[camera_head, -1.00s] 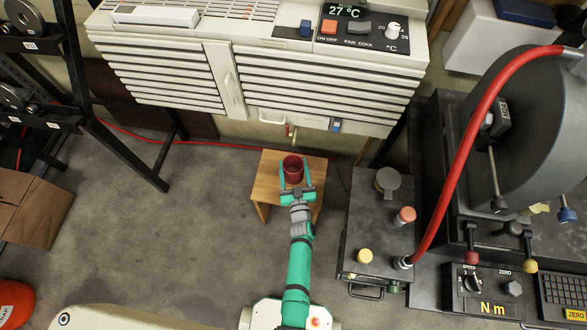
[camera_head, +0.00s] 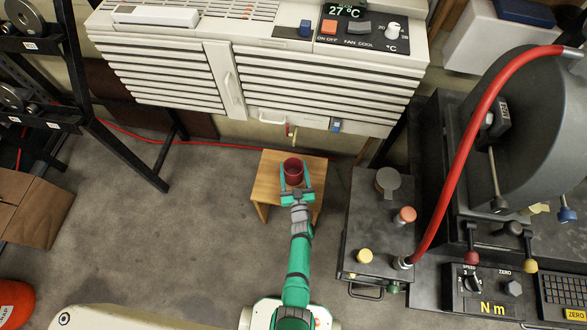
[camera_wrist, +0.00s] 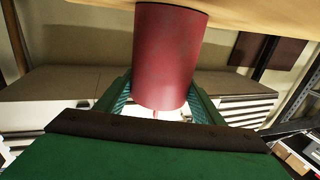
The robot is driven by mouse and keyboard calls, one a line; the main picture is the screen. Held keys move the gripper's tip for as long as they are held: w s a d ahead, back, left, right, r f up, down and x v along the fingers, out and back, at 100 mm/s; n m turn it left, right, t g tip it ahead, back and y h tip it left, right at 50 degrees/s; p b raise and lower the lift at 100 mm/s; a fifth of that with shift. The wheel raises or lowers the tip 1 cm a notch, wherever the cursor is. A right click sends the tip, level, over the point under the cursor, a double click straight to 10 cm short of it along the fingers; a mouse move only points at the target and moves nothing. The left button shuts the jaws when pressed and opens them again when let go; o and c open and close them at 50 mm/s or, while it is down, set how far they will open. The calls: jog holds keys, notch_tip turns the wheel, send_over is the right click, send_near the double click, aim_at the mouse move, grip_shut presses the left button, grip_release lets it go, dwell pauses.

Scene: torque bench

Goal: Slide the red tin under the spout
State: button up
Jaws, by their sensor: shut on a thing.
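The red tin (camera_head: 293,171) stands upright on a small wooden stool (camera_head: 265,188) in the head view. My gripper (camera_head: 294,186) reaches it from the front, with one green finger on each side, shut on it. In the wrist view the tin (camera_wrist: 168,55) fills the upper middle between the two fingers (camera_wrist: 160,108). The tin's exact distance from below the spout is hard to tell.
The white air unit (camera_head: 290,85) overhangs the back of the stool. A dark pump box (camera_head: 375,230) with a red hose stands close at the right. A black rack (camera_head: 120,150) is at the left. Grey floor (camera_head: 170,240) is clear left of the stool.

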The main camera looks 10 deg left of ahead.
jog(key=o, duration=1.4)
jog(key=shift+f, duration=0.1)
jog(key=shift+c, duration=0.2)
